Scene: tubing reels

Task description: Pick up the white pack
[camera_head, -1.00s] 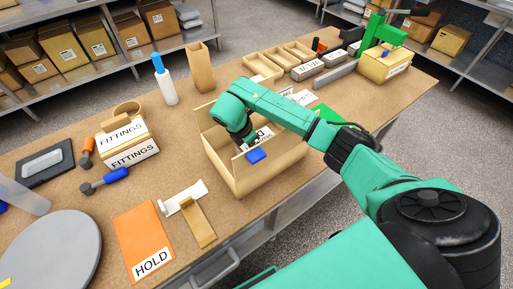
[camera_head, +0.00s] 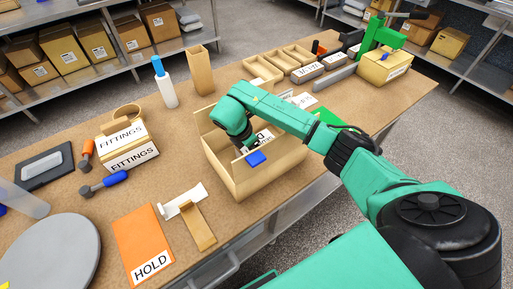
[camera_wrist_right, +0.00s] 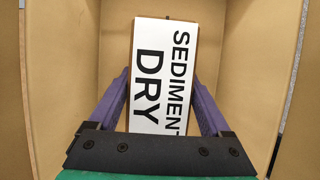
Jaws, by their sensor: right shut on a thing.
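The white pack (camera_wrist_right: 160,75) fills the middle of the right wrist view, its face printed "SEDIMENT DRY". My right gripper (camera_wrist_right: 161,88) is shut on it, with one purple finger along each side. Both are inside an open cardboard box (camera_head: 240,181) in the head view. There, a part of the pack's white printed face (camera_head: 263,139) shows beside my right wrist, and the fingers are mostly hidden. I cannot tell whether the pack touches the box floor. My left gripper is not in view.
Cardboard walls (camera_wrist_right: 62,70) stand close on both sides of the pack. A small blue piece (camera_head: 256,158) shows at the box's front rim. An orange HOLD folder (camera_head: 143,236), a FITTINGS box (camera_head: 132,155) and a white bottle (camera_head: 167,90) stand or lie to the left.

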